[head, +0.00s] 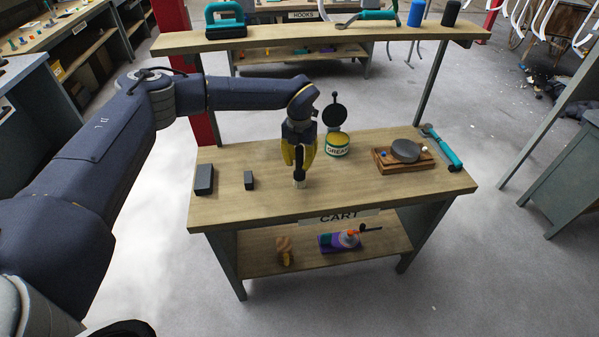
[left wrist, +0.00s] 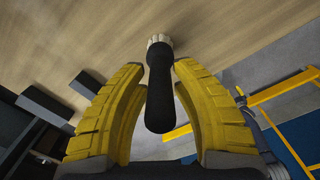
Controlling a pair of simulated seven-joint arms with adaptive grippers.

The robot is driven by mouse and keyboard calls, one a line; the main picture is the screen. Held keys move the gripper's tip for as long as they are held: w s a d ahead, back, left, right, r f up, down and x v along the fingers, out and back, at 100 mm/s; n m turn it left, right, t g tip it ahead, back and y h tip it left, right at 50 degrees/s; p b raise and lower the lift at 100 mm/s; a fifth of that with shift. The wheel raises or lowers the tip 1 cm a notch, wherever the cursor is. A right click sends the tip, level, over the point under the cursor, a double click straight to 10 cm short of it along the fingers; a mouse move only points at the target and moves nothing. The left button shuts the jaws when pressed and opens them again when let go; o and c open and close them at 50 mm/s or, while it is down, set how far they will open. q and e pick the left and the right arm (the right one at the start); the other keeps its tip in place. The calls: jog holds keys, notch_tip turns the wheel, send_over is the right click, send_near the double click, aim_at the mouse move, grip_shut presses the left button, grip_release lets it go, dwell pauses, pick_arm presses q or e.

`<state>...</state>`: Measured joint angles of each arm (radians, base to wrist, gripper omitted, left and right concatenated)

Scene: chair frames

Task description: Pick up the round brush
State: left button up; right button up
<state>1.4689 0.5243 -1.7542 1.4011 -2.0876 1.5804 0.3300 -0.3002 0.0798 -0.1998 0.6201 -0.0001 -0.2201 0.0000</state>
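The round brush (head: 299,174) stands upright, bristles down, near the front middle of the cart's top. Its handle is black and its pale bristle end points at the tabletop. My left gripper (head: 299,160) comes down on it from above with yellow fingers on both sides of the handle. I cannot tell whether the bristles touch the wood. My right gripper is not in view.
On the cart top (head: 240,205) are two dark blocks (head: 204,180) (head: 249,180) at left, a grease tin (head: 337,145) with a round black piece behind, and a wooden tray (head: 400,164) and teal-handled tool (head: 442,148) at right. A raised shelf (head: 300,36) spans the back.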

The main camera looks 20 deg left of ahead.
pick_arm(q)
grip_shut()
notch_tip(320, 180, up, 20)
dwell(0.9)
